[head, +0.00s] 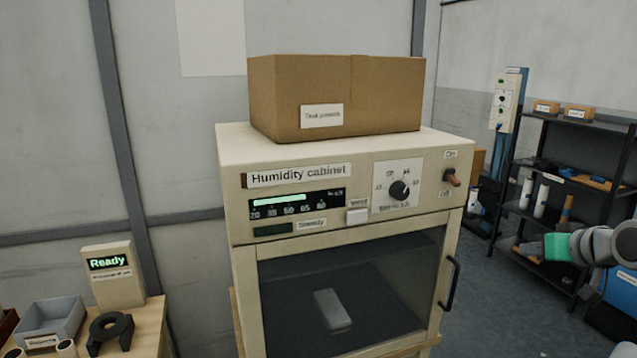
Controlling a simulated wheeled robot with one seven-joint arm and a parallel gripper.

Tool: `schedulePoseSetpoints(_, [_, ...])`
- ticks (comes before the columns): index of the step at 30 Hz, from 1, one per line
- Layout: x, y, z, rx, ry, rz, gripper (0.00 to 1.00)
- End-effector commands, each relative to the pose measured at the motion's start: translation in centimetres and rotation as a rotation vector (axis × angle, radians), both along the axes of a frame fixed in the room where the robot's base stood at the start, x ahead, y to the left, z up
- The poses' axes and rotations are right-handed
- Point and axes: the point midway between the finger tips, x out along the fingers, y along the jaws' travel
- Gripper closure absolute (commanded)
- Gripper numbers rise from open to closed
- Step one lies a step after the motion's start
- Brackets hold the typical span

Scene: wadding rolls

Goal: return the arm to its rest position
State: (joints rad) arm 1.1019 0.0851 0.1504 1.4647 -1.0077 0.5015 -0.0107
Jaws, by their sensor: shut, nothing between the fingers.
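My arm comes in at the right edge with grey rounded links and a teal part at its end. My gripper (550,248) is at that end, in front of the dark shelf rack and to the right of the humidity cabinet (240,190). It is small and partly lost against the shelf behind it. It is shut and holds nothing. It is apart from the cabinet and its door handle (453,283).
A cardboard box (388,95) stands on the cabinet. A pale block (332,309) lies behind its closed glass door. The shelf rack (545,182) and a blue bin (622,288) are at right. A side table at lower left holds a grey tray (62,318) and "Ready" box (112,280).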

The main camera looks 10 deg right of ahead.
Motion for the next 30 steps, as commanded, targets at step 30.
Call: schedulePoseSetpoints(30, [-16.7,35.6,-20.9,-0.080,0.695,0.144,1.00])
